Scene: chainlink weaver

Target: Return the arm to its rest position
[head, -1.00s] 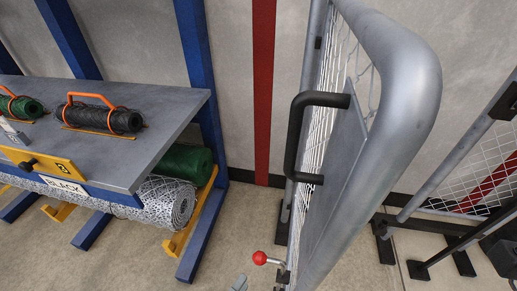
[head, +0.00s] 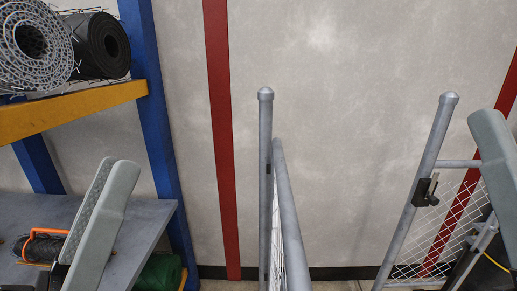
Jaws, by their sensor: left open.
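My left gripper (head: 114,170) rises at the lower left, its grey fingers pointing up and a ribbed pad showing on one. It is open and holds nothing that I can see. It stands in front of the grey bench top, beside a dark wire roll with an orange handle (head: 40,242), and hides part of both. One grey finger of my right gripper (head: 492,150) shows at the right edge; the rest is cut off, so its opening cannot be judged.
A blue and yellow rack (head: 85,110) holds a mesh roll (head: 32,48) and a black roll (head: 103,45) at upper left. A green roll (head: 160,272) lies below the bench (head: 155,222). A grey gate (head: 290,215) stands mid-view, a fence post (head: 420,190) right. Bare wall is between.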

